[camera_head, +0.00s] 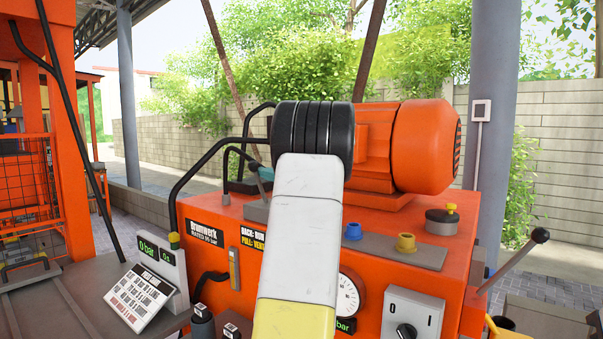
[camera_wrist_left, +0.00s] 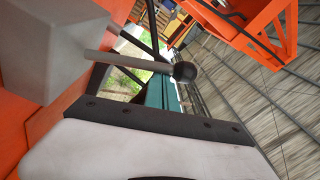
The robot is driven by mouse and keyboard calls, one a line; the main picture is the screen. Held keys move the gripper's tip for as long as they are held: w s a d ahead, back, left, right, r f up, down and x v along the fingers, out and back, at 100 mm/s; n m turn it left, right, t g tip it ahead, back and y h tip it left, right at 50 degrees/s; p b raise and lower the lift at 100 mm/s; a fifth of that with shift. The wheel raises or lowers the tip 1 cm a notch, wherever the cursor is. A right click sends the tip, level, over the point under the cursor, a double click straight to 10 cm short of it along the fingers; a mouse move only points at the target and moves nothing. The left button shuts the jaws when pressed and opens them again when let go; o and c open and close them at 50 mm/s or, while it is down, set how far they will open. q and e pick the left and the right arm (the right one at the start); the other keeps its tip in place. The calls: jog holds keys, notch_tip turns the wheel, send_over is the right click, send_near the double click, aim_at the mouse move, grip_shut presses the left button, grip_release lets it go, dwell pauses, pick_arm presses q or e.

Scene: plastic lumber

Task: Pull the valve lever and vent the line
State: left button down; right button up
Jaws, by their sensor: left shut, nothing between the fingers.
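The valve lever (camera_head: 259,180) is a thin grey rod with a dark ball knob, standing on a grey plate on the orange machine, above a label reading "PULL: VENT". In the left wrist view the lever (camera_wrist_left: 130,60) runs from a grey block to its black knob. My left gripper's teal fingers (camera_wrist_left: 172,95) are shut and empty, close beside the knob; I cannot tell whether they touch it. In the head view only a teal bit of the left gripper (camera_head: 266,174) shows beside the lever; my black wrist and white forearm hide the rest. My right gripper is not in view.
A second ball-ended lever (camera_head: 515,262) sticks out at the machine's right. A pressure gauge (camera_head: 349,293) is partly behind my forearm. An orange motor (camera_head: 420,147), blue cap (camera_head: 352,231) and yellow cap (camera_head: 405,243) are on top. Black pipes rise left of the lever.

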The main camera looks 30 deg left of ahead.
pick_arm(q)
jog(key=shift+s+f, duration=0.1)
jog(key=shift+s, duration=0.25)
jog(key=shift+s+a+f, duration=0.1)
dwell(0.3)
jog(key=w+r, duration=0.2)
jog(key=w, duration=0.2)
jog(key=v, duration=0.9)
jog(key=shift+d, duration=0.4)
jog(key=shift+s+f, duration=0.1)
jog(key=shift+s, duration=0.1)
